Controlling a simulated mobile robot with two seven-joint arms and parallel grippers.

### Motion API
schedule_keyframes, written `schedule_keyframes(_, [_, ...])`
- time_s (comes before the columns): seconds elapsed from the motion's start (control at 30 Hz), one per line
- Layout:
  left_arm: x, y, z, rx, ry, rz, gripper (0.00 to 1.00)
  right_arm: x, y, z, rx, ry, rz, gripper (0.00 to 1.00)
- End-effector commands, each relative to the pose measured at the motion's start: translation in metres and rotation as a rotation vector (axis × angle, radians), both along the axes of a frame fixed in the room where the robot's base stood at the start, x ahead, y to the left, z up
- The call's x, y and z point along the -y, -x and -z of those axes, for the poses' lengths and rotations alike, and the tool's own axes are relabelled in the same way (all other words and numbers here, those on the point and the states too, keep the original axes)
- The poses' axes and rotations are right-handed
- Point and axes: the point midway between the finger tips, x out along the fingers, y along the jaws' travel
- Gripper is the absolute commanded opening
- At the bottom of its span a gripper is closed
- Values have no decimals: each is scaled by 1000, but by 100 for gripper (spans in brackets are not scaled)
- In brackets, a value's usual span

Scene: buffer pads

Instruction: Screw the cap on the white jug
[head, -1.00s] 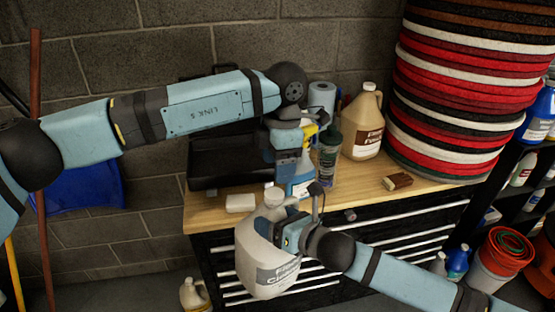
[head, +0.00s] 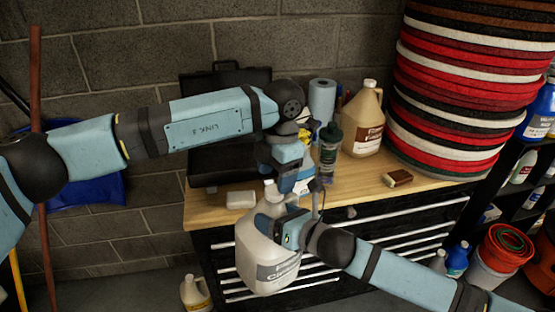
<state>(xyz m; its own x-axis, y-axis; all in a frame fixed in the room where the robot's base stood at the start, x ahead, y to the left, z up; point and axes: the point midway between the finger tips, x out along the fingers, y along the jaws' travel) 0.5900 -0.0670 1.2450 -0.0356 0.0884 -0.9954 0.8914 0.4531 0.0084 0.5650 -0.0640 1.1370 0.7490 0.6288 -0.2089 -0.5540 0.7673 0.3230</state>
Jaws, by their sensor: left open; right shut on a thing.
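The white jug (head: 268,264) is held up, slightly tilted, in front of the workbench. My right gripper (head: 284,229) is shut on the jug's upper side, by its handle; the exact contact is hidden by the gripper. A pale cap (head: 270,187) shows at the top of the jug's neck; I cannot tell how tightly it sits. My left gripper (head: 279,180) is open, pointing down just above and beside the cap. Its fingertips are small and partly unclear, so I cannot tell whether they touch the cap.
A tall stack of pads (head: 455,95) stands at the right.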

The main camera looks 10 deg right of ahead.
Motion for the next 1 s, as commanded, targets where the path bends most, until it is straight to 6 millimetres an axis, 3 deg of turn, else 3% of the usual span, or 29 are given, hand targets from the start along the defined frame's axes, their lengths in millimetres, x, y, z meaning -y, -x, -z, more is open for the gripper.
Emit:
schedule_keyframes(0.3, [-3,1,35,-2,1,0,67,-1,-1,-4,7,-5,-2,0])
schedule_keyframes(0.63, [-4,1,38,-1,0,0,67,-1,-1,-4,7,-5,-2,0])
schedule_keyframes(0.87, [-4,1,38,0,0,0,18,-1,0,-4,7,-5,-2,0])
schedule_keyframes(1.0, [-4,1,38,0,0,-1,17,-1,0,-4,7,-5,-2,0])
